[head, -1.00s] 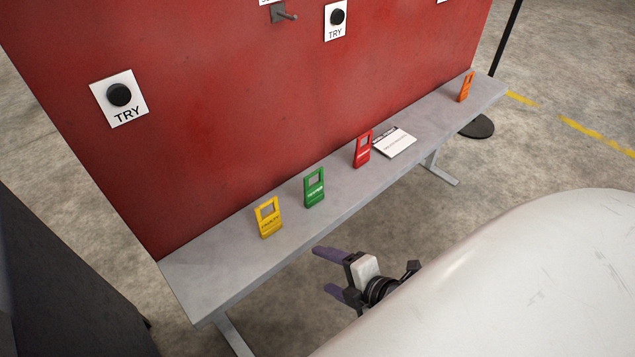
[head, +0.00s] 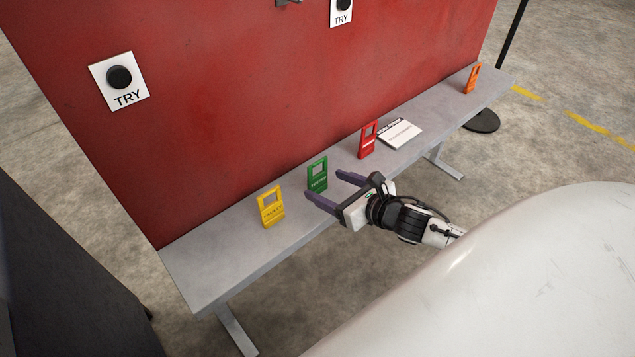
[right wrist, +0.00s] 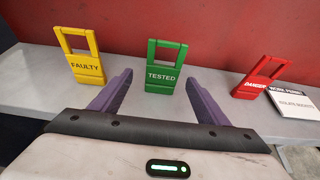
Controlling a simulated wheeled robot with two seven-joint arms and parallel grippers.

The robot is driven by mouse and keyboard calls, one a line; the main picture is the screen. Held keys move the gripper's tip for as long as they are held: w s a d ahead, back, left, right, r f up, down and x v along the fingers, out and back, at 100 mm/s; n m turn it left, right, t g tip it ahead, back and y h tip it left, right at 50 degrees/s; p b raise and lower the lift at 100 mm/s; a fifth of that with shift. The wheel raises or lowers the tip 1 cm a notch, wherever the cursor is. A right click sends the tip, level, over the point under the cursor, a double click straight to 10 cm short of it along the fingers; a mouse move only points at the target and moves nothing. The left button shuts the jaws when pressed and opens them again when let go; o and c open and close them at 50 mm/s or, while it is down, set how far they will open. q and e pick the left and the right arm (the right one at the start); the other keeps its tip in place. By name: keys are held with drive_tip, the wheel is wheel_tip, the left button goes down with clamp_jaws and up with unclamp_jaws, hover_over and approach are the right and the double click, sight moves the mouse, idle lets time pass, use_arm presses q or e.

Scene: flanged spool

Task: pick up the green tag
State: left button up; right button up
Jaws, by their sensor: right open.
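The green tag (head: 317,176), marked TESTED, stands upright on the grey bench (head: 222,257) in front of the red panel. It also shows in the right wrist view (right wrist: 163,75), beyond and roughly between the finger tips. My right gripper (head: 322,186) is open and empty at the bench's front edge, its two purple fingers pointing toward the green tag. In the right wrist view the gripper (right wrist: 160,88) has a clear gap between its fingers, and the tag is apart from them. My left gripper is not in view.
A yellow tag (head: 271,207) marked FAULTY stands left of the green one. A red tag (head: 368,140) and a white permit pad (head: 400,133) are to the right. An orange tag (head: 472,78) stands at the far end. The red panel (head: 230,110) rises behind the bench.

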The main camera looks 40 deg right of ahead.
sight(319, 179)
drive_tip(key=shift+b+x, duration=0.35)
drive_tip(key=shift+x, duration=2.4)
drive_tip(key=shift+w+d+r, duration=0.1)
drive_tip(key=shift+d+r, duration=0.1)
drive_tip(key=c, duration=1.1)
